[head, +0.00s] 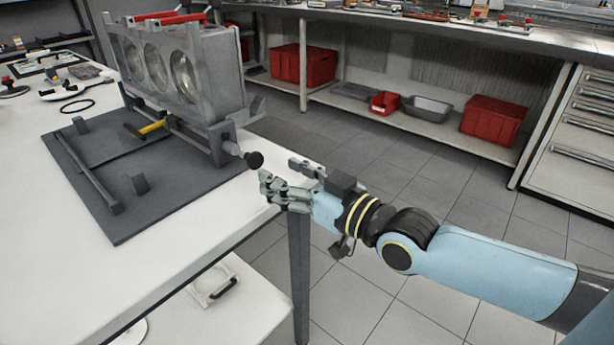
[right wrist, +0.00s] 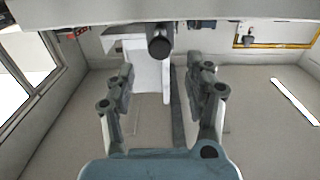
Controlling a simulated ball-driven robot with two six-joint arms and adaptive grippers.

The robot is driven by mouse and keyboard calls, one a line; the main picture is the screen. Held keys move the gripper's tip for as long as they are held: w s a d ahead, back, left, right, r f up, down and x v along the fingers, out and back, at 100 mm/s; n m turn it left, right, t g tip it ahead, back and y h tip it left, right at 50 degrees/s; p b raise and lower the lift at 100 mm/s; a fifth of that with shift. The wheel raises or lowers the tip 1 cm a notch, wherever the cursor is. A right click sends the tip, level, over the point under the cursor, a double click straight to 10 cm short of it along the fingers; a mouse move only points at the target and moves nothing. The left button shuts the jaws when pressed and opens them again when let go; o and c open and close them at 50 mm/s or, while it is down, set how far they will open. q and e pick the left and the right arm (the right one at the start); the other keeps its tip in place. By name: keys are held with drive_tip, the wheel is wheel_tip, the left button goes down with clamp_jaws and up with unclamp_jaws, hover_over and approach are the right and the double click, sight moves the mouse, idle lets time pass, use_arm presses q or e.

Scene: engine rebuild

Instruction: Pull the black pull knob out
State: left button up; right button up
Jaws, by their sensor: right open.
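The black pull knob (head: 254,160) sticks out to the right from the grey fixture that holds the engine block (head: 180,70). In the right wrist view the knob (right wrist: 159,44) shows as a dark round end at top centre, beyond the fingertips. My right gripper (head: 275,178) is just right of and below the knob in the head view, apart from it. Its two fingers (right wrist: 161,80) are spread with nothing between them. My left gripper is not in view.
The fixture stands on a dark grey mat (head: 110,215) on the white table (head: 190,265). A yellow-handled lever (head: 152,127) sits on the fixture's front. Red bins (head: 303,65) stand on a shelf behind. Open floor lies right of the table.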

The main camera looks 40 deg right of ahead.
drive_tip(key=s, duration=0.5)
drive_tip(key=shift+d, duration=0.2)
